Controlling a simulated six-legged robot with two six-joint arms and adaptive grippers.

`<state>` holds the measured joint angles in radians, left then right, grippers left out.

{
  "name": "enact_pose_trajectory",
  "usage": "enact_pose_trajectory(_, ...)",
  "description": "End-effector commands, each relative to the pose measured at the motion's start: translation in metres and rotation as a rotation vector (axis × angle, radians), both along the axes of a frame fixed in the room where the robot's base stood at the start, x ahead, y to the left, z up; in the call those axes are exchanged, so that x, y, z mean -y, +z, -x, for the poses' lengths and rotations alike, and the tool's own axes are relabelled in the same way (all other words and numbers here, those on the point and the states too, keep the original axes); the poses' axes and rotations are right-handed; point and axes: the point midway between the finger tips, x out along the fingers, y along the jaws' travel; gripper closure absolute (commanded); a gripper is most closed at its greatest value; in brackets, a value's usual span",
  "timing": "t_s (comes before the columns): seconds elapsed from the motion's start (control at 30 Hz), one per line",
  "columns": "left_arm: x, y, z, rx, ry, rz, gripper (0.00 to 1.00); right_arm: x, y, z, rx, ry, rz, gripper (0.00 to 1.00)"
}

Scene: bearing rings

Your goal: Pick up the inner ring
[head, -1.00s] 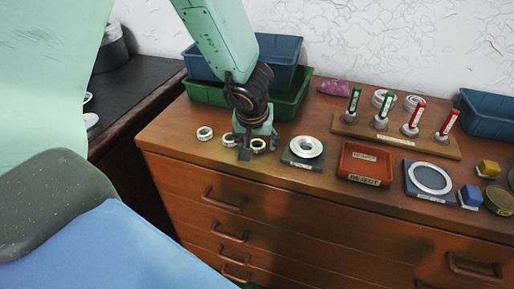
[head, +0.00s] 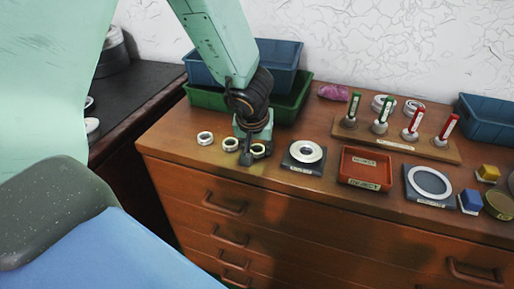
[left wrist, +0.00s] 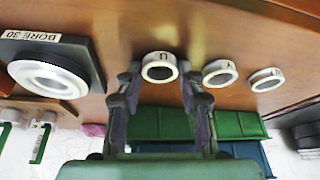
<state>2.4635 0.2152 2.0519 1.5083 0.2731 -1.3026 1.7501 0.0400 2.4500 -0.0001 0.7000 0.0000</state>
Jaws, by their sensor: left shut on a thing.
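Three pale rings stand in a row on the wooden cabinet top: a left one (head: 204,138), a middle one (head: 230,144) and a right one (head: 259,150). The right one, marked "U" (left wrist: 159,68), is between the fingers of my left gripper (left wrist: 158,84), which is shut on it at the cabinet top. In the head view the left gripper (head: 248,155) partly hides this ring. The other two rings (left wrist: 219,73) (left wrist: 266,79) lie beside the gripper, apart from it. My right gripper is in neither view.
The dark "BORE 30" block (left wrist: 85,48) with a pale ring on it sits close to the gripper. A red tray (head: 366,168), a peg board (head: 395,143) and a dark plate with a ring (head: 429,182) are further right. Green (head: 292,108) and blue (head: 283,58) bins stand behind.

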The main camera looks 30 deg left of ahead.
Motion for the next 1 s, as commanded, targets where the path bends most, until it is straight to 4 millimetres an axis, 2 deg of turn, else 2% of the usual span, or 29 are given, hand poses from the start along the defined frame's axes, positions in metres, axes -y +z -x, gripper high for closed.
enact_pose_trajectory(0.17, 0.0, 0.005, 0.0, 0.001, 0.0, 0.0, 0.94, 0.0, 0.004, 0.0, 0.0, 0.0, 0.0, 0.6)
enact_pose_trajectory(0.37, 0.0, 0.02, 0.0, 0.001, 0.001, 0.0, 0.94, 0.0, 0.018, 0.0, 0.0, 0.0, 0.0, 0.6)
enact_pose_trajectory(0.8, 0.0, 0.08, 0.0, 0.001, 0.0, 0.0, 0.94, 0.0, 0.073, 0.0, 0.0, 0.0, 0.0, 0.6)
enact_pose_trajectory(1.0, 0.0, 0.098, 0.0, 0.0, 0.001, 0.0, 0.94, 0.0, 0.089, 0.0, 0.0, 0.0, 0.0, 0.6)
